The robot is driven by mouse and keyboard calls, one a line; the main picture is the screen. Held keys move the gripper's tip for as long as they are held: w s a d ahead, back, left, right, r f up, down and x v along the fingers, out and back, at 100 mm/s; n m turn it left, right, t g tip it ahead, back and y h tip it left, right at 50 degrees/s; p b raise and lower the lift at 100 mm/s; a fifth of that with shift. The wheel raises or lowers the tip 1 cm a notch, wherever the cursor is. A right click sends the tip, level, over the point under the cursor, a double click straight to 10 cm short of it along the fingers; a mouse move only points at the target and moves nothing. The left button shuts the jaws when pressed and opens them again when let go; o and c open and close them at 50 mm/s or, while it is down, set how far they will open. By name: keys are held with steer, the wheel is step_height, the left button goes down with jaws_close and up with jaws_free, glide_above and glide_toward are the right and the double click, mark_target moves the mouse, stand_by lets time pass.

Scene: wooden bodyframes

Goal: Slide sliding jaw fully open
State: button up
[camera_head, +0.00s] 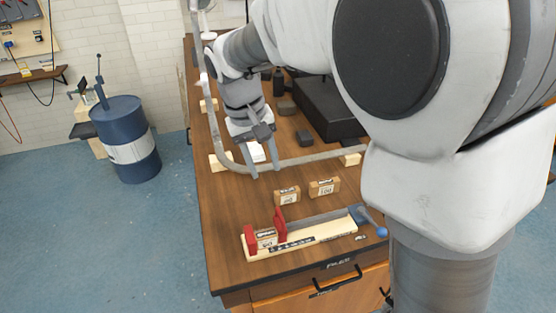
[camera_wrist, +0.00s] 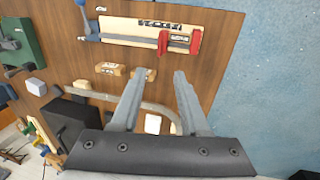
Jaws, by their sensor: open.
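A clamp with a pale wooden base (camera_head: 325,228) lies near the table's front edge. Its taller inner red jaw (camera_head: 281,226), apparently the sliding jaw, stands close to the red end jaw (camera_head: 250,238). A small labelled wooden block (camera_head: 266,239) sits between them. The wrist view shows the inner jaw (camera_wrist: 163,42), the end jaw (camera_wrist: 196,41) and the base (camera_wrist: 120,27) too. A lever with a blue knob (camera_head: 381,231) is at the clamp's right end. My gripper (camera_head: 265,173) is open and empty, behind and apart from the clamp; its fingers (camera_wrist: 163,78) point towards it.
Two labelled wooden blocks (camera_head: 287,196) (camera_head: 324,187) lie between my gripper and the clamp. A curved grey rail (camera_head: 309,158) on wooden supports runs close by my gripper. A dark box (camera_head: 323,107) stands farther back. Blue floor lies beyond the table's left edge.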

mark_target(280, 214)
steer(key=d+f, duration=0.1)
steer(key=f, duration=0.4)
steer(key=d+f, duration=0.1)
steer(key=f, duration=0.4)
steer(key=w+d+f, duration=0.1)
steer(key=f, duration=0.4)
steer(key=shift+f, duration=0.25)
jaws_close()
stand_by(0.7)
